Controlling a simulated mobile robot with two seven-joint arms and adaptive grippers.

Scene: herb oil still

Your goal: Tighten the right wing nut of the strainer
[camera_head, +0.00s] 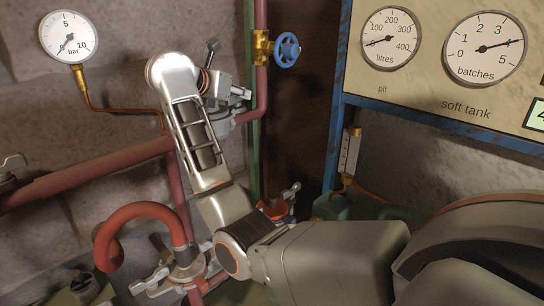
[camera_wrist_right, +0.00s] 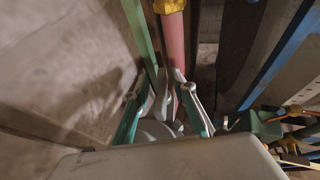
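In the head view my right arm comes in from the lower right and bends up over the wall pipes. My right gripper (camera_wrist_right: 163,88) shows in the wrist view, its two fingers a little apart beside the red upright pipe, with a narrow grey piece between them. I cannot tell whether they touch it. In the head view, grey metal parts (camera_head: 238,94) stick out beside my arm at the red pipe; which are gripper and which are strainer is unclear. No right wing nut can be made out with certainty. My left gripper is out of view.
A brass valve with a blue handwheel (camera_head: 286,50) is above on the red pipe. A clamped fitting (camera_head: 186,266) under a red bent pipe stands at lower left. A blue-framed gauge panel (camera_head: 440,80) is at right. A pressure gauge (camera_head: 68,37) hangs upper left.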

